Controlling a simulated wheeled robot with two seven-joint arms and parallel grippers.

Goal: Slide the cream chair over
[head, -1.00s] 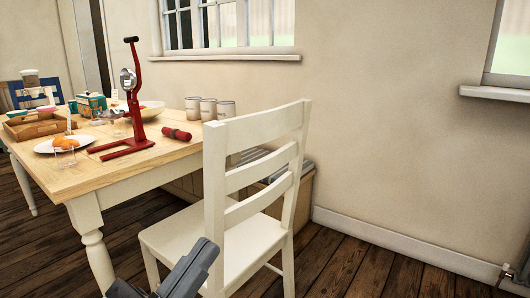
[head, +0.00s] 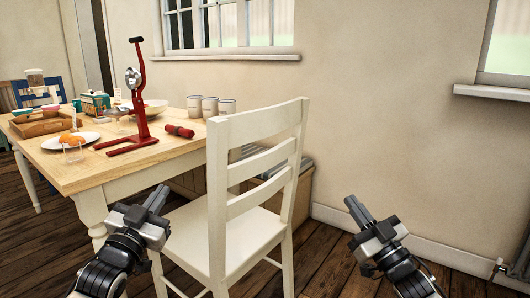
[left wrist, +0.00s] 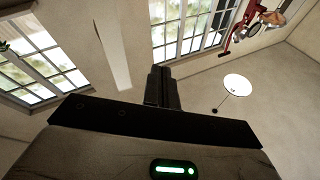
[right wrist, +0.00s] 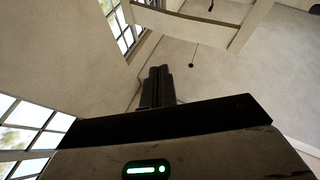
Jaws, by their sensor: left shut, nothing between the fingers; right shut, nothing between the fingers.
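The cream chair (head: 258,165) stands upright at the right end of the table, its slatted back turned toward me and its seat (head: 225,235) toward the table. My left gripper (head: 157,198) is shut and empty, left of the chair and in front of part of the seat's left side. My right gripper (head: 355,208) is shut and empty, to the right of the chair and apart from it. The left wrist view shows the shut left fingers (left wrist: 161,85). The right wrist view shows the shut right fingers (right wrist: 158,85) and part of the chair's back (right wrist: 190,25).
The wooden table (head: 75,172) holds a red press (head: 137,105), a red roll (head: 179,131), several cups, a plate (head: 70,141) and a tray (head: 42,123). A low bench (head: 300,190) stands behind the chair by the wall.

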